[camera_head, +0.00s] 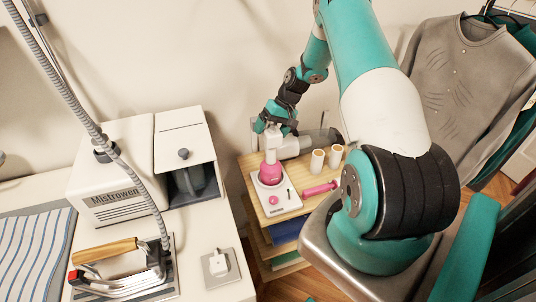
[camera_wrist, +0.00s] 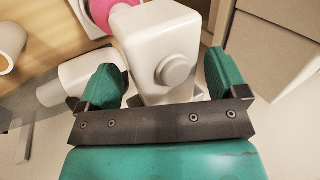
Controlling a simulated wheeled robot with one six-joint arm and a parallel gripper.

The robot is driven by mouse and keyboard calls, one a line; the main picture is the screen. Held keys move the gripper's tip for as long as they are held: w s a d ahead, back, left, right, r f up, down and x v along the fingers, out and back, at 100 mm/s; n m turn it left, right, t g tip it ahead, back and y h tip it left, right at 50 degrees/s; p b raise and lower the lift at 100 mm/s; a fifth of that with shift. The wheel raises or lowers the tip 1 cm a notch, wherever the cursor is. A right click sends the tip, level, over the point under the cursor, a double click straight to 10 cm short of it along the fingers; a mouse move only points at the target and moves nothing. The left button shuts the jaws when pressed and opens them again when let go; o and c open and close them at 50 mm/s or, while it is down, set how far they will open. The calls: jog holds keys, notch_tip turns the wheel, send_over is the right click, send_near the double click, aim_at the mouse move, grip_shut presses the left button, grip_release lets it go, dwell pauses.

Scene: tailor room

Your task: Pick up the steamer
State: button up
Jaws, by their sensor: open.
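The steamer has a pink round body and a white upper part (camera_head: 271,157). It stands upright on a white base (camera_head: 285,200) on a small wooden shelf unit. In the wrist view its white upper part (camera_wrist: 165,45) with a round grey knob lies between the two green fingers, and a bit of its pink body shows at the top. My gripper (camera_wrist: 163,78) is open, with one finger on each side of the white part; I cannot tell whether they touch it. In the head view my gripper (camera_head: 272,122) is right at the steamer's top.
White spools (camera_head: 317,160), a pink tool (camera_head: 320,189) and a grey-white cylinder (camera_head: 298,146) lie close beside the steamer. A white ironing station (camera_head: 112,160) with an iron (camera_head: 110,272) stands left. Clothes (camera_head: 470,80) hang at right. The wall is close behind.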

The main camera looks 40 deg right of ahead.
jog(key=shift+w+a+f, duration=0.1)
jog(key=shift+a+f, duration=0.15)
jog(key=shift+f, duration=0.35)
grip_shut()
jog(key=shift+w+r, duration=0.1)
jog(key=shift+r, duration=0.1)
